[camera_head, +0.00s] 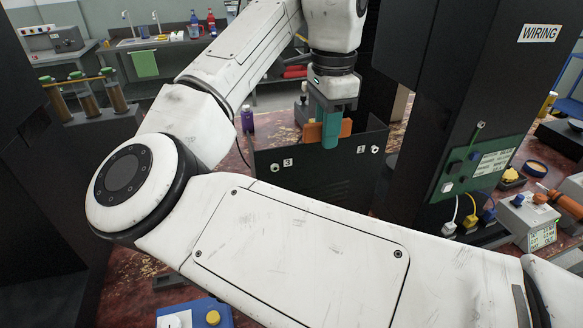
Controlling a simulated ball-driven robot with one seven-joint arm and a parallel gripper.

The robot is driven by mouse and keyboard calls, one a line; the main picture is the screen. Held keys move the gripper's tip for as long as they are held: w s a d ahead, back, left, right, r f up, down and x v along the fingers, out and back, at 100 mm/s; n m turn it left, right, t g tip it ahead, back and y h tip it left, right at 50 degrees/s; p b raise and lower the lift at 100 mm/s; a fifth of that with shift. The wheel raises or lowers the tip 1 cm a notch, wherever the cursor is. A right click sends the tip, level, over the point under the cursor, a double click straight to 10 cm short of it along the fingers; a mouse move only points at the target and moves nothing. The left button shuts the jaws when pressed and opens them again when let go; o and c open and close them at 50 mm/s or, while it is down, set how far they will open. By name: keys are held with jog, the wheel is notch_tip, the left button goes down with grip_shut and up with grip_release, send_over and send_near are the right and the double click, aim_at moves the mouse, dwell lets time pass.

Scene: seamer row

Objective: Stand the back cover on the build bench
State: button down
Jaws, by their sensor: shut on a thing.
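My gripper (331,128), with teal fingers, points down in the upper middle of the head view. It is shut at the top edge of a dark panel, which I take to be the back cover (305,178). An orange piece shows on both sides of the fingers. The cover looks upright, with small white fittings and number labels on its face. Its lower edge is hidden behind my arm, so I cannot tell whether it touches the surface. The build bench appears to be the worn reddish-brown top (132,272), mostly covered by my arm.
A dark upright marked WIRING (540,33) stands at right, with a green board (487,165) on it. Connectors, a grey box (528,218) and a screwdriver (563,203) lie beside it. A purple bottle (247,121) stands left of the cover. A blue box (195,314) is in front.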

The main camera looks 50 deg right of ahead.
aim_at(292, 164)
jog(key=w+f, duration=0.2)
jog(key=w+a+f, duration=0.1)
jog(key=w+f, duration=0.3)
jog(key=shift+w+a+f, duration=0.1)
jog(key=shift+a+f, duration=0.05)
jog(key=shift+a, duration=0.25)
jog(key=shift+w+f, duration=0.1)
jog(key=shift+f, duration=1.6)
jog(key=c, duration=1)
grip_release()
jog(key=shift+f, duration=0.15)
jog(key=shift+c, duration=0.2)
notch_tip(292, 164, up, 12)
